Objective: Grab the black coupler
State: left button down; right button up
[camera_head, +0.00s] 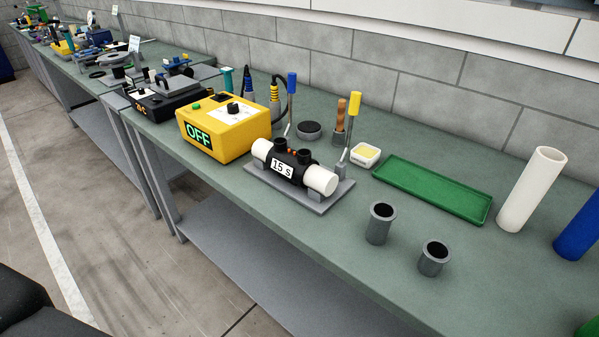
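A black coupler (284,167) with a white "15 S" label and two stubs on top lies in a grey holder (315,203) on the green bench. A white pipe end (262,149) sticks out on its left, and another white pipe end (320,180) on its right. Neither of my grippers is in view. The coupler's rear side is hidden.
A yellow box reading "OFF" (222,125) stands left of the holder. Two grey cups (380,224) are in front right, a green tray (430,188) behind right, and an upright white pipe (530,190) further right. Blue- and yellow-handled tools stand behind the coupler.

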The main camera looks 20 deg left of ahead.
aim_at(295, 167)
jog(key=j+z, duration=0.1)
jog(key=z, duration=0.3)
jog(key=j+z, duration=0.15)
jog(key=z, duration=0.2)
jog(key=j+z, duration=0.15)
jog(key=z, duration=0.25)
jog(key=j+z, duration=0.25)
jog(key=j, duration=0.15)
jog(key=k+j+z, duration=0.15)
jog(key=j+z, duration=0.15)
jog(key=k+j, duration=0.1)
jog(key=j, duration=0.2)
jog(key=k+j, duration=0.15)
jog(key=j, duration=0.2)
jog(key=k+j+z, duration=0.1)
jog(key=j, duration=0.2)
jog(key=k+j, duration=0.25)
jog(key=i, duration=0.15)
